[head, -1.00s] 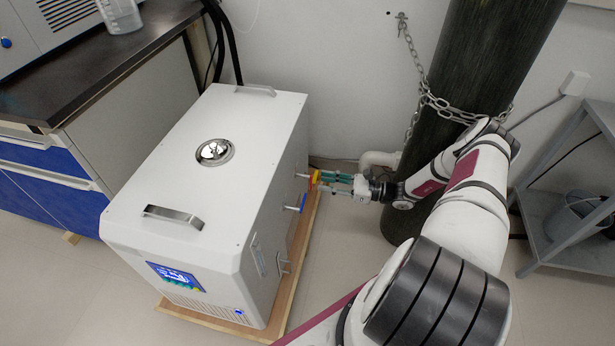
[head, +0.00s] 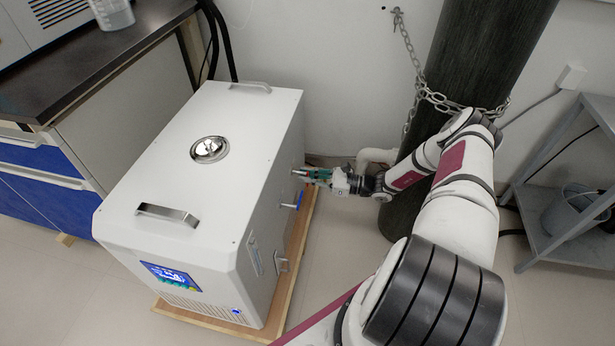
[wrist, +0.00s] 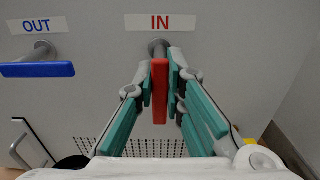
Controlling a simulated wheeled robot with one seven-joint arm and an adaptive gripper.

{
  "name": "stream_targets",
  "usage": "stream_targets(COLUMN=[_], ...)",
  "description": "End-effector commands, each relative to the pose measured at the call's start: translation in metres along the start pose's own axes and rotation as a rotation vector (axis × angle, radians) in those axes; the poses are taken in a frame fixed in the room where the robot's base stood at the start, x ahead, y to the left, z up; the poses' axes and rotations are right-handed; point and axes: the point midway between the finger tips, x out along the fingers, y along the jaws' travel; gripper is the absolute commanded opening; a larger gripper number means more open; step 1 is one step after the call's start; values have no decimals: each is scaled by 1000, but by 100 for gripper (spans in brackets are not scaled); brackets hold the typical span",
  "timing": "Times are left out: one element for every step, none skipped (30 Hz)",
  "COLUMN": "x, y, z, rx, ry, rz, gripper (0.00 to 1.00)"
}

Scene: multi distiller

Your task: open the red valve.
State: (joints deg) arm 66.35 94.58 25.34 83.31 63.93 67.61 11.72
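The red valve handle (wrist: 160,92) is on the machine's side panel under the "IN" label (wrist: 160,22). In the wrist view it hangs straight down from its pipe stub. My gripper (wrist: 160,85) has its green-padded fingers on either side of the handle, closed in on it. In the head view my gripper (head: 314,176) is at the right side of the white machine (head: 200,190), and the fingers hide most of the red handle. The blue valve handle (wrist: 38,70) lies level under the "OUT" label (wrist: 36,26), to the left in the wrist view.
The machine stands on a wooden base (head: 290,285). A dark gas cylinder (head: 470,60) with a chain (head: 410,75) stands behind my arm. A grey shelf (head: 560,190) is at the right, a dark-topped bench (head: 90,60) at the left.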

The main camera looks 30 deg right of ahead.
Motion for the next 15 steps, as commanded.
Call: stream_targets(x=[0,0,0,0,0,0,0,0,0,0,0,-1,-1,-1,-1], y=[0,0,0,0,0,0,0,0,0,0,0,0,-1,-1,-1], z=[0,0,0,0,0,0,0,0,0,0,0,0,-1,-1,-1], rx=[0,0,-1,-3,-5,-10,-16,-23,-35,-45,-58,-77,-93,-112,-139], ry=[0,0,0,0,0,0,0,0,0,0,0,0,0,-1,-1], rz=[1,1,1,1,1,1,1,1,1,1,1,1,1,1,1], gripper=[0,0,0,0,0,0,0,0,0,0,0,0,0,0,0])
